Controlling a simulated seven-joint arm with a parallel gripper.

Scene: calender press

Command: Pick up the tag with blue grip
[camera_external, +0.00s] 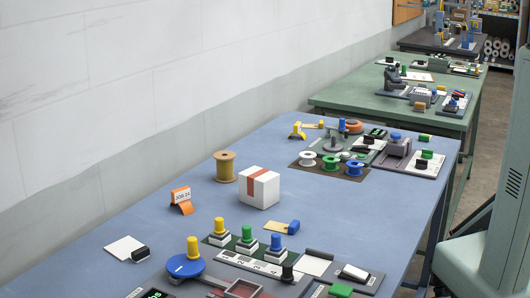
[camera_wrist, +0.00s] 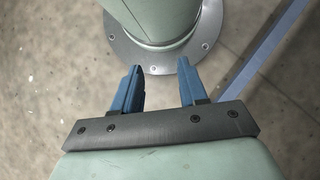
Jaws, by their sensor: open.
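A tan-yellow tag with a blue grip (camera_external: 279,227) lies flat on the blue table in the external view, just in front of the white box with a red stripe. Its blue grip is at its right end. My gripper (camera_wrist: 161,90) shows in the wrist view with its two blue fingers apart and nothing between them. It hangs over bare floor beside my base, away from the tag. The gripper is not seen in the external view, where only part of my arm shows at the right edge.
The white box (camera_external: 259,187) stands just behind the tag. Yellow, green and blue knobs (camera_external: 248,235) stand in a row to its front left. A white card with a black grip (camera_external: 126,248) lies farther left. An orange sign (camera_external: 181,200) and a spool (camera_external: 224,167) stand behind.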

